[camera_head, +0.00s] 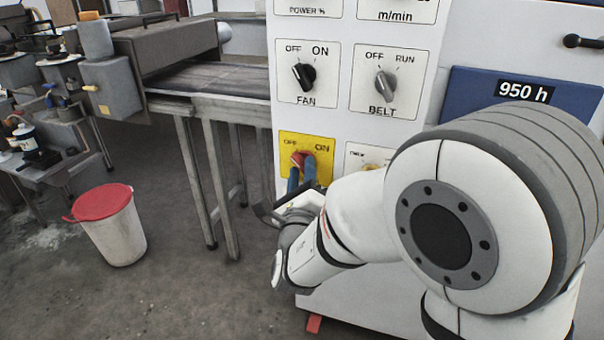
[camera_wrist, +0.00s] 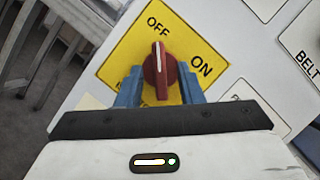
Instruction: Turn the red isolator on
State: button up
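The red isolator (camera_head: 301,158) is a rotary knob on a yellow plate (camera_head: 329,172) marked OFF and ON, low on the white panel. In the wrist view the red knob (camera_wrist: 159,72) shows a white pointer line towards OFF. My gripper (camera_head: 301,172) is at the knob, with its two blue fingers on either side of it. In the wrist view my gripper (camera_wrist: 160,80) is open around the knob. Whether the fingers touch the knob is hard to tell. The lower part of the plate is hidden by my gripper.
Above are the FAN knob (camera_head: 304,76) and the BELT knob (camera_head: 385,85). Another plate (camera_head: 368,154) sits right of the yellow one, partly hidden by my arm. A conveyor table (camera_head: 222,82) stands left. A white bucket with red lid (camera_head: 113,228) is on the floor.

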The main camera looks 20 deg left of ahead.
grip_shut()
dwell(0.3)
